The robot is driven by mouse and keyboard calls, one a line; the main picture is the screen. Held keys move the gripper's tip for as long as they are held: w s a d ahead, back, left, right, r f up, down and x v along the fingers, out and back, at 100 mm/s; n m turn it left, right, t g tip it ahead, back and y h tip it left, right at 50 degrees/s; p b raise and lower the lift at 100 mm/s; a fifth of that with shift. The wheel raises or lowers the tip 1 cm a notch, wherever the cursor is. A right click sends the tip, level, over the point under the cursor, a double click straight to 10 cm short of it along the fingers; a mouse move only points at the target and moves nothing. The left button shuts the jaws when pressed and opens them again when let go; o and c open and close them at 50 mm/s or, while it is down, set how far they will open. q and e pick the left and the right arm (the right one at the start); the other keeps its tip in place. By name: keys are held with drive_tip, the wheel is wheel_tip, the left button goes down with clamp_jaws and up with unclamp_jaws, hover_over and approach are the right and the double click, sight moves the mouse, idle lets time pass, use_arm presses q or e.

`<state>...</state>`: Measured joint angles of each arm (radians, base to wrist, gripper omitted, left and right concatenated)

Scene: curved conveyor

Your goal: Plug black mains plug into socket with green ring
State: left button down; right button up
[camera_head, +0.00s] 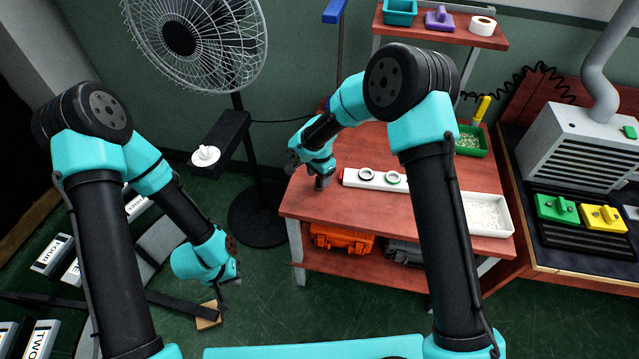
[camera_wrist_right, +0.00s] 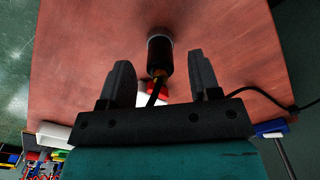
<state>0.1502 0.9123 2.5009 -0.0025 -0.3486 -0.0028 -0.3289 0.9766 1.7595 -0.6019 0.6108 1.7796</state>
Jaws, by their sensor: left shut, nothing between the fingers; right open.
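My right gripper (camera_head: 322,182) is low over the table, left of the strip. In the right wrist view the black plug (camera_wrist_right: 160,56) lies ahead of the open right fingers (camera_wrist_right: 160,75), roughly centred between them, and its cable runs back toward the gripper. The plug cannot be made out in the head view. My left gripper (camera_head: 226,290) is shut and empty, low at the left, away from the table.
A white tray (camera_head: 487,232) and a green bin (camera_head: 470,152) stand on the table's right side. A fan (camera_head: 200,45) stands behind on the left. Part of the strip shows near the right gripper's palm (camera_wrist_right: 150,97). A black cable (camera_wrist_right: 270,97) crosses the table.

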wheel_tip(320, 180, down, 2)
drive_tip(key=shift+f, duration=0.1)
idle(0.4)
drive_tip(key=c, duration=1)
